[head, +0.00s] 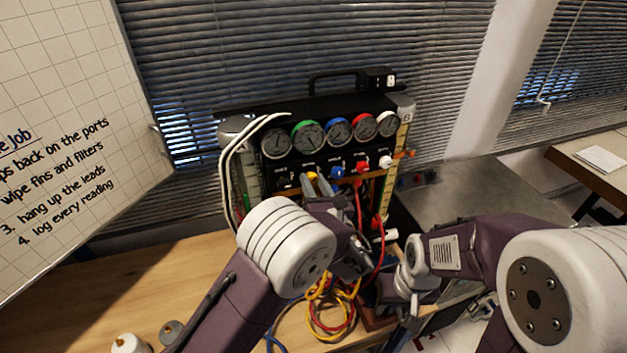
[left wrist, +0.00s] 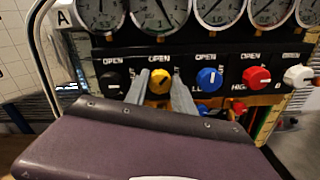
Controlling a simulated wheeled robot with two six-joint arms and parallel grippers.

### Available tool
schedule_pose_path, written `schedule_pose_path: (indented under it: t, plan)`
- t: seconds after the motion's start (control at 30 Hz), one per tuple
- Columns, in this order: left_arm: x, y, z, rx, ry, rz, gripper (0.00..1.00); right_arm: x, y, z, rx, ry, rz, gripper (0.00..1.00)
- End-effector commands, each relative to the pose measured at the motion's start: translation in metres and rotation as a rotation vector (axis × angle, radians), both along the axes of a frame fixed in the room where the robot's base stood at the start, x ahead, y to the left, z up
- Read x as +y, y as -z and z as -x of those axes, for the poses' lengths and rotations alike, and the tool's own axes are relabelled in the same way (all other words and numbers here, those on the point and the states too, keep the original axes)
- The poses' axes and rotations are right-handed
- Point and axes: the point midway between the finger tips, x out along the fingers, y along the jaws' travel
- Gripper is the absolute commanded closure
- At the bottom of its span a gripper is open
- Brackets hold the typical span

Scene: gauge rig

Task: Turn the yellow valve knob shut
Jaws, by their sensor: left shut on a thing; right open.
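The yellow valve knob (left wrist: 159,82) sits in the row of knobs on the gauge rig's black panel, under an OPEN label. In the head view the knob (head: 312,176) shows only in part behind my left gripper. My left gripper (left wrist: 161,86) has one finger on each side of the yellow knob and is shut on it. In the head view my left gripper (head: 313,183) reaches to the panel from the left. My right gripper (head: 398,325) is open, low in front of the rig, well apart from the knob.
Black (left wrist: 112,84), blue (left wrist: 208,79), red (left wrist: 256,77) and white (left wrist: 298,75) knobs flank the yellow one. Gauges (head: 308,134) line the rig above. Red and yellow hoses (head: 328,314) lie coiled on the wooden table (head: 120,290). A whiteboard (head: 70,120) stands left.

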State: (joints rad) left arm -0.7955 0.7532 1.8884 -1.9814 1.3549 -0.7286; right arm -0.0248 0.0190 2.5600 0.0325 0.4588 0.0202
Motion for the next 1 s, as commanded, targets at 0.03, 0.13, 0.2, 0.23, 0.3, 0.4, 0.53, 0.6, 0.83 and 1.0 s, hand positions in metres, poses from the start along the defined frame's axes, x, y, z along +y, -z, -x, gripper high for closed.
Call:
schedule_pose_path:
  t: [0.03, 0.13, 0.2, 0.23, 0.3, 0.4, 0.53, 0.6, 0.83, 1.0]
  plan:
    - [0.000, -0.003, 0.000, 0.011, 0.001, -0.041, 1.00, 0.000, -0.004, 0.000, 0.000, 0.000, 0.000, 0.55]
    - [0.000, -0.004, 0.000, 0.039, 0.000, -0.131, 1.00, 0.000, -0.009, 0.000, 0.000, 0.000, 0.000, 0.55]
    - [0.000, -0.004, 0.000, 0.060, 0.000, -0.195, 1.00, 0.000, -0.012, 0.000, 0.000, 0.000, 0.000, 0.55]
    - [-0.001, -0.004, 0.000, 0.069, 0.000, -0.223, 1.00, 0.000, -0.014, 0.000, 0.000, 0.000, 0.000, 0.55]
    - [-0.001, -0.004, 0.000, 0.091, 0.000, -0.286, 1.00, 0.000, -0.017, 0.000, 0.000, 0.000, 0.000, 0.55]
    - [-0.001, -0.004, 0.000, 0.119, 0.000, -0.373, 1.00, 0.000, -0.023, 0.000, 0.000, 0.000, 0.000, 0.55]
    - [-0.001, -0.003, 0.000, 0.154, 0.000, -0.482, 1.00, 0.000, -0.029, 0.000, 0.000, 0.000, 0.000, 0.55]
    - [-0.001, -0.003, -0.001, 0.170, 0.000, -0.534, 1.00, 0.000, -0.032, 0.000, 0.000, 0.000, 0.000, 0.55]
    - [-0.002, -0.003, -0.001, 0.215, 0.000, -0.677, 1.00, 0.000, -0.041, 0.000, 0.000, 0.000, 0.000, 0.55]
    - [-0.002, -0.002, -0.001, 0.238, 0.000, -0.746, 1.00, 0.000, -0.045, 0.000, 0.000, 0.000, 0.000, 0.55]
